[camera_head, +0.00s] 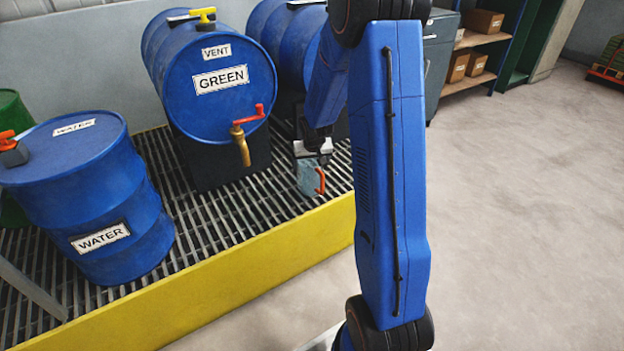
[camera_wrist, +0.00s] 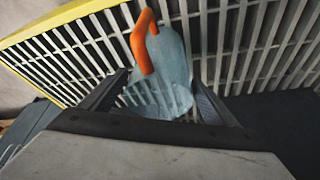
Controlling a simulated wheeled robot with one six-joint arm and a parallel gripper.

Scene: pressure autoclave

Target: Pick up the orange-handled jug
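One finger is on each side, very close to the jug's walls. I cannot tell whether they touch it. In the head view my gripper (camera_head: 313,150) is just above the jug, partly hidden by my arm.
A brass tap with a red lever (camera_head: 243,140) sticks out left of the jug. A yellow edge (camera_head: 255,262) bounds the grating. The floor at right is clear.

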